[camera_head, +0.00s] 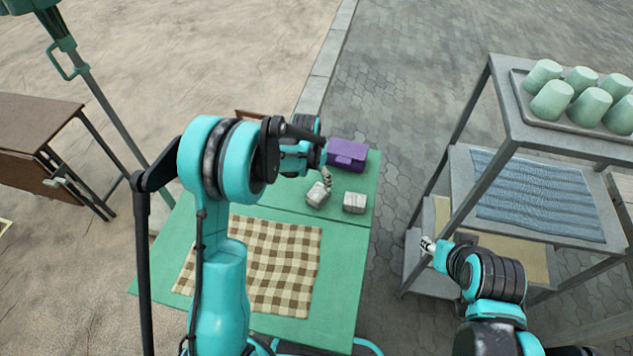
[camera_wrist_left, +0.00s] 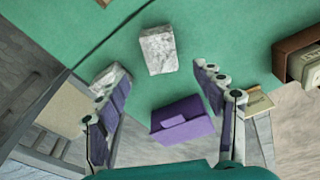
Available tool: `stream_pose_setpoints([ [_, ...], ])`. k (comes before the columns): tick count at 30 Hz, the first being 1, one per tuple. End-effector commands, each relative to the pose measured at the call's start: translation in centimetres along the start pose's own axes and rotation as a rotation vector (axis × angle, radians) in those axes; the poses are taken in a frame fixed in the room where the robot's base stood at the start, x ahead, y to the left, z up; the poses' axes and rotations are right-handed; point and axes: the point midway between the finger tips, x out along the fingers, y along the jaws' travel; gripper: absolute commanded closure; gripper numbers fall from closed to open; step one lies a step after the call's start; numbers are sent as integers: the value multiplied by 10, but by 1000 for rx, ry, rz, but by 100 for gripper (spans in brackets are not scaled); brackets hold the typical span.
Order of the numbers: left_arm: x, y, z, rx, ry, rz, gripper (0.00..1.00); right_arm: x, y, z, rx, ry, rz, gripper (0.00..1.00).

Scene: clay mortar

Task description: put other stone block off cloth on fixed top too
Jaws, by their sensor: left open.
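Two pale grey stone blocks lie on the far panel of the green table, the left block (camera_head: 317,195) and the right block (camera_head: 355,203). They are apart. My left gripper (camera_head: 325,176) is just above and beside the left block. In the left wrist view my left gripper (camera_wrist_left: 160,75) is open with nothing between its fingers. One block (camera_wrist_left: 157,50) lies beyond the fingertips there, and the other (camera_wrist_left: 110,78) is partly behind the left finger. The checkered cloth (camera_head: 285,262) on the near panel shows no block; my arm hides part of it. My right gripper (camera_head: 427,244) is by the shelf, its fingers too small to read.
A purple box (camera_head: 347,154) stands behind the blocks; it also shows in the left wrist view (camera_wrist_left: 182,120). A brown box (camera_wrist_left: 298,50) is at the right there. A grey shelf rack (camera_head: 505,125) with green cups and a blue cloth stands at the right. A seam divides the table panels.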

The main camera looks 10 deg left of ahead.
Motion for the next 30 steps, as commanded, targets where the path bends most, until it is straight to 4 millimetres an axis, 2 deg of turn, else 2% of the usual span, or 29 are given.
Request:
stream_pose_setpoints([
  [5,-22,1,3,-10,11,-6,32,-2,0,-2,0,0,0,60],
  [8,-51,5,11,-34,38,-20,32,-2,0,-2,0,0,0,60],
  [11,-92,11,26,-73,84,-43,32,-2,0,-2,0,0,0,60],
  [15,-146,23,58,-136,157,-75,32,-2,0,-1,0,0,0,60],
  [21,-198,43,113,-222,267,-113,32,-2,0,-1,0,0,0,60],
  [25,-215,57,151,-276,339,-131,32,-2,0,-1,0,0,0,60],
  [30,-220,69,189,-330,416,-148,32,-2,0,-1,0,0,0,60],
])
